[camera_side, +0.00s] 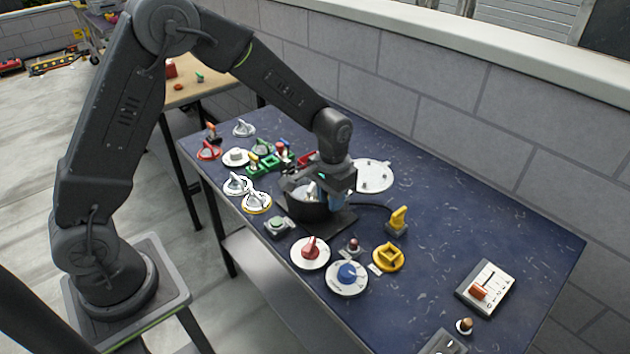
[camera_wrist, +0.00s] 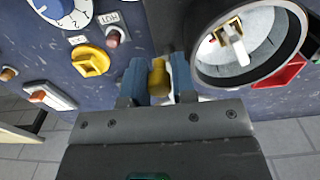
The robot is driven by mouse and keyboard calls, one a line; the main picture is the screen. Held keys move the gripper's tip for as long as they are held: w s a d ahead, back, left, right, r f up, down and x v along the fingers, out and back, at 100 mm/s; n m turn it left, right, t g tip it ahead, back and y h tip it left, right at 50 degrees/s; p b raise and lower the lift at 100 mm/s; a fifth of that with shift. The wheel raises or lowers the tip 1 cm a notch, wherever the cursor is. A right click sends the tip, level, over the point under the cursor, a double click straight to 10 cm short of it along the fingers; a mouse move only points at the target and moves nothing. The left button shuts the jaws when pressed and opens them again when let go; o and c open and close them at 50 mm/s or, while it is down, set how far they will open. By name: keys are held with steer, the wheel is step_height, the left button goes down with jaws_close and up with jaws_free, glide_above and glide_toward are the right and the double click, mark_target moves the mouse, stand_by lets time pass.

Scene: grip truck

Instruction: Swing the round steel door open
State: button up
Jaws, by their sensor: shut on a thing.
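The round steel door (camera_side: 373,175) is a pale disc with several small fittings, to the right of the dark round chamber (camera_side: 307,213), clear of its mouth. In the wrist view the chamber's dark rim (camera_wrist: 203,62) surrounds a pale interior with a brass-coloured bracket (camera_wrist: 232,43). My gripper (camera_side: 338,198) is low beside the chamber, against the near edge of the door. In the wrist view its blue fingers (camera_wrist: 160,80) are a little apart; their grip on the door is hidden by the hand. A yellow handle (camera_wrist: 159,78) shows between them, but in the side view it stands apart.
The yellow handle (camera_side: 398,219) has a black cable running toward the chamber. Red (camera_side: 310,252), blue (camera_side: 347,275) and yellow (camera_side: 388,257) knobs stand in front. Several dials and small parts crowd the left. The blue table (camera_side: 445,235) is clear on the right, before a slider box (camera_side: 490,280).

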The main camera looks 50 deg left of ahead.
steer(key=o, duration=0.5)
steer(key=shift+a, duration=0.1)
steer(key=shift+o, duration=0.2)
steer(key=shift+r, duration=4)
steer(key=shift+s+r, duration=0.15)
steer(key=shift+r, duration=0.1)
steer(key=s+a+r+t, duration=0.1)
steer(key=s+r+t, duration=0.2)
steer(key=s+r, duration=0.65)
steer(key=s+a+r+t, duration=0.1)
steer(key=s+r+t, duration=0.1)
steer(key=s, duration=1)
steer(key=shift+s+a+r+t, duration=0.15)
steer(key=shift+s+r+t, duration=0.05)
steer(key=shift+s+t, duration=0.15)
